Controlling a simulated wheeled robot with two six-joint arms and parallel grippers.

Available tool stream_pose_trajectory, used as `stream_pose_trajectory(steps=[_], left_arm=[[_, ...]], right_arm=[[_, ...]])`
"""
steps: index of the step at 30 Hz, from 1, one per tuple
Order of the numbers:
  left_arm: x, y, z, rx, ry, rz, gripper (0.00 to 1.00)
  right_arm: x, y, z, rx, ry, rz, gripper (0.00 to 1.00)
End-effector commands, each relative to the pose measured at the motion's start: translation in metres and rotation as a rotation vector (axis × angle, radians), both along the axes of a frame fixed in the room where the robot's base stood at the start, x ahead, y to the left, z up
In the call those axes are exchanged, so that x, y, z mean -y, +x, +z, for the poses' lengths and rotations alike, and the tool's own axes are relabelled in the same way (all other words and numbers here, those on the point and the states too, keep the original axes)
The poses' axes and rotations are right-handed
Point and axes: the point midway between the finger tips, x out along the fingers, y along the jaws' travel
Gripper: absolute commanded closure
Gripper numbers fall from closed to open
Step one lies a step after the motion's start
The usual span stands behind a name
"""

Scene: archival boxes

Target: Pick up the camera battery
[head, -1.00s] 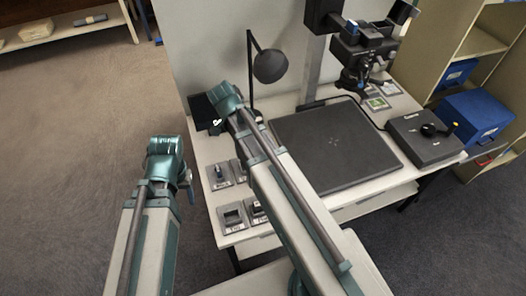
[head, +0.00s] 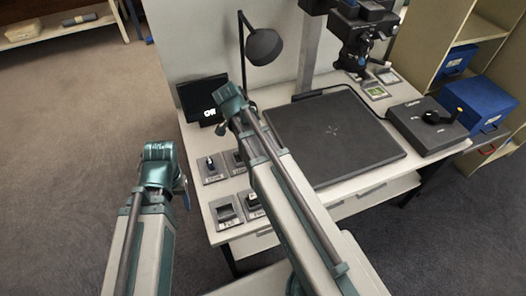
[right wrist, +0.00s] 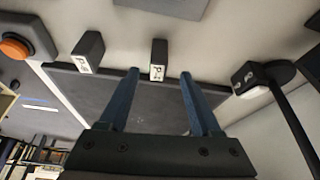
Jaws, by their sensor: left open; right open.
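I cannot single out the camera battery for certain. In the head view several small grey holders sit at the table's left front; one holds a small dark upright item (head: 210,163) and another a dark block (head: 253,199). In the right wrist view two black blocks with white labels, a left one (right wrist: 88,50) and a middle one (right wrist: 158,58), show beyond my right gripper (right wrist: 159,74). Its blue fingers are apart with nothing between them. My left gripper (head: 182,190) hangs left of the table, away from the holders; its fingers show only partly.
A dark flat board (head: 335,138) fills the table's middle. A black lamp (head: 263,46), a small screen (head: 203,102) and a camera on a column (head: 355,38) stand behind. A control box (head: 425,125) is at right. A blue box (head: 478,108) is on the shelf.

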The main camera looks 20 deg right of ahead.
Motion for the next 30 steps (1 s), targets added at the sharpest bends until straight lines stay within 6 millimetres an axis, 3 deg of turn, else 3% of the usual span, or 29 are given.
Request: stream_pose_trajectory(steps=[8,20,28,30], left_arm=[[0.0,0.0,-0.007,0.0,0.0,0.0,0.4],[0.0,0.0,-0.049,0.0,0.0,0.0,0.4],[0.0,0.0,-0.049,0.0,0.0,0.0,0.4],[0.0,0.0,-0.049,0.0,0.0,0.0,0.4]], right_arm=[[0.002,0.0,-0.007,0.0,0.0,0.0,0.35],[0.017,-0.002,-0.049,-0.001,0.0,-0.001,0.35],[0.019,-0.001,-0.049,0.0,0.0,0.0,0.35],[0.019,-0.001,-0.049,0.0,0.0,0.0,0.44]])
